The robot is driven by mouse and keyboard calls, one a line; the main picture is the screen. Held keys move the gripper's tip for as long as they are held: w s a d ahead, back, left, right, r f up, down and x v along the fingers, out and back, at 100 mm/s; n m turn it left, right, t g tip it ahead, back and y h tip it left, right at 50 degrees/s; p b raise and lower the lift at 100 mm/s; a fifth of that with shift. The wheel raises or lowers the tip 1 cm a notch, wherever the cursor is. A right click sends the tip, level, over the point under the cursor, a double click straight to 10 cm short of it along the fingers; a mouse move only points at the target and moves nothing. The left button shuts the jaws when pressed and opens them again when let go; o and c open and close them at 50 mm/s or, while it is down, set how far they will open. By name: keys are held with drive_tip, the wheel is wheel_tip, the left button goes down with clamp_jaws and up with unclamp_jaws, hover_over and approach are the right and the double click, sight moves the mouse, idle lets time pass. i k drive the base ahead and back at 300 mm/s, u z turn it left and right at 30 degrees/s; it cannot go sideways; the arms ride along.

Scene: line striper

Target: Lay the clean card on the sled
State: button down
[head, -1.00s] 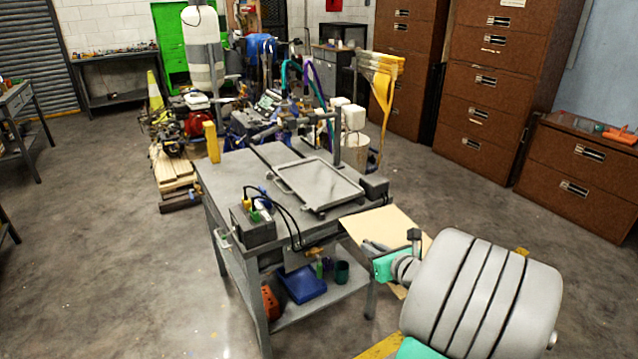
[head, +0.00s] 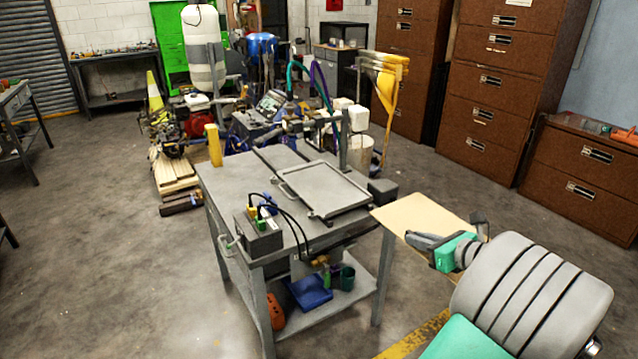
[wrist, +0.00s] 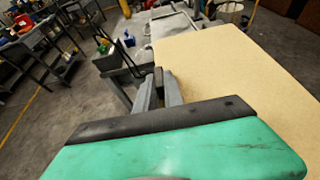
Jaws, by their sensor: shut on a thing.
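The clean card is a flat tan sheet (head: 418,217) held level off the right front corner of the metal table, with nothing under it but floor. My gripper (head: 428,241) is shut on the card's near edge. In the wrist view the card (wrist: 235,80) stretches away to the right, and my gripper (wrist: 160,88) grips its left part. The sled appears to be the grey rimmed tray (head: 322,188) with a handle, lying on the table top. It is bare and apart from the card. In the wrist view only part of the table area shows past the card.
The metal table (head: 225,180) carries a grey control box (head: 258,236) with cables at its front left and a dark block (head: 382,191) beside the tray. A post (head: 343,140) rises behind the tray. Brown cabinets (head: 480,120) stand right; floor at left is open.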

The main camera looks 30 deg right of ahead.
sight(324, 185)
drive_tip(key=u, duration=0.05)
drive_tip(key=i, duration=1.3)
drive_tip(key=z, duration=0.05)
